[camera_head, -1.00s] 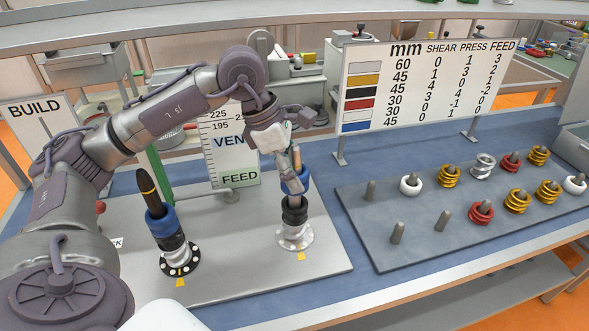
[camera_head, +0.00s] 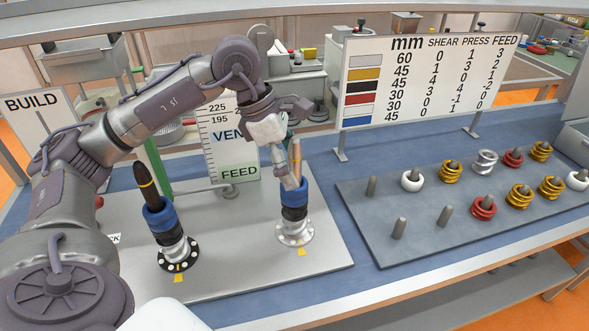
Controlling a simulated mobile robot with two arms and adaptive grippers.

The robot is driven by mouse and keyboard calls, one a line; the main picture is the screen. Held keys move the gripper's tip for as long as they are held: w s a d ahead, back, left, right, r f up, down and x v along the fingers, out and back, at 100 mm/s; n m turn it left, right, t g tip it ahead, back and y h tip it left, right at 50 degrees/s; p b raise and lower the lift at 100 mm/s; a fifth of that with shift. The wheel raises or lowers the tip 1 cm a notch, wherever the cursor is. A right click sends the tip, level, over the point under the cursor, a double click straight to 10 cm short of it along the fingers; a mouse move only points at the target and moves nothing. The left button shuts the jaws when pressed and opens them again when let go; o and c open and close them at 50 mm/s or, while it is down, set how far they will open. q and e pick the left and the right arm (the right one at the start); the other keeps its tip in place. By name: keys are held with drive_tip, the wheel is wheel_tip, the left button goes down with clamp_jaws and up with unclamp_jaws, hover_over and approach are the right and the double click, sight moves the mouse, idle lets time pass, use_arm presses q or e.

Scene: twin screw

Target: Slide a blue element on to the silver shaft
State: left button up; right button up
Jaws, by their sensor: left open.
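The silver shaft (camera_head: 297,152) stands upright on a pale flange (camera_head: 295,238) at the right of the grey build plate; its visible upper part looks brownish. A blue element (camera_head: 293,196) is around it, directly above a black element (camera_head: 294,213), with no clear gap between them. My left gripper (camera_head: 289,181) is open at the top of the blue element, close beside the shaft; its fingers partly hide both. A black shaft (camera_head: 144,183) with a yellow band stands at the left, with a blue element (camera_head: 160,217) and a black element around it. My right gripper is not in view.
A grey peg tray (camera_head: 375,235) at the right holds several white, yellow, red and silver elements; some pegs are bare. The VENT/FEED scale board (camera_head: 240,172) stands behind the shafts, and the chart board (camera_head: 425,85) behind the tray.

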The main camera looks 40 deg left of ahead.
use_arm(q)
drive_tip(key=v, duration=1)
drive_tip(key=shift+s+a+r, duration=0.1)
